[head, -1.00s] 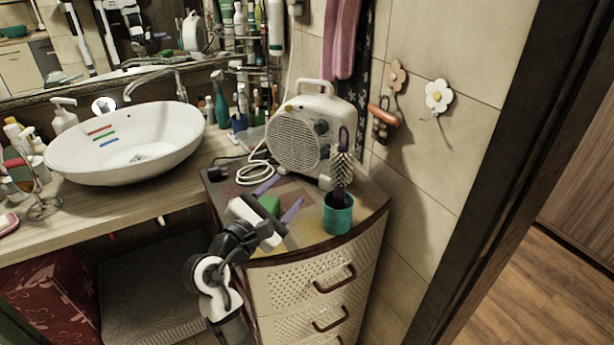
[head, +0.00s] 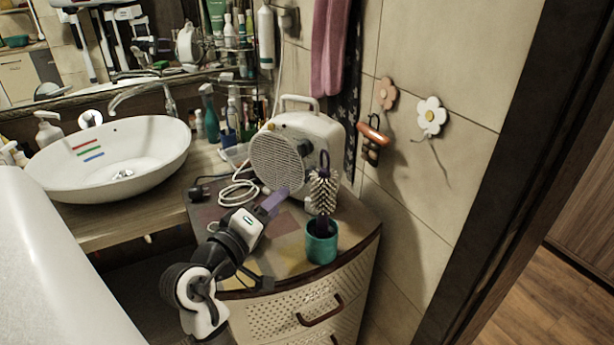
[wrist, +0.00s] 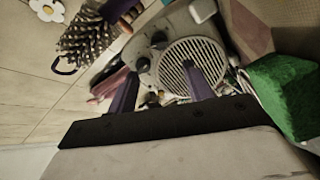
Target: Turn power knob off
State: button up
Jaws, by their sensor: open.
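A cream fan heater (head: 295,150) with a round grille and a top handle stands on the drawer cabinet against the tiled wall. Its dark knobs are on the panel right of the grille, small in the head view. In the wrist view the heater (wrist: 178,50) appears turned, with one knob (wrist: 158,39) and another knob (wrist: 142,65) beside the grille. My gripper (head: 275,203) is in front of the heater, low over the cabinet top. In the wrist view its purple fingers (wrist: 160,82) are apart and empty, with the heater beyond them. No contact with a knob shows.
A brush (head: 323,190) stands in a teal cup (head: 321,243) right of my gripper. A green block (wrist: 285,95) lies close to the fingers in the wrist view. A white cable (head: 238,190) coils left of the heater. A basin (head: 110,160) is at left.

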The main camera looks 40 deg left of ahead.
aim_at(306, 177)
jog(key=w+p, duration=0.1)
jog(key=w, duration=0.2)
jog(key=w+a+p, duration=0.1)
jog(key=w, duration=0.3)
jog(key=w+p, duration=0.1)
jog(key=w, duration=0.2)
jog(key=shift+w+a, duration=0.15)
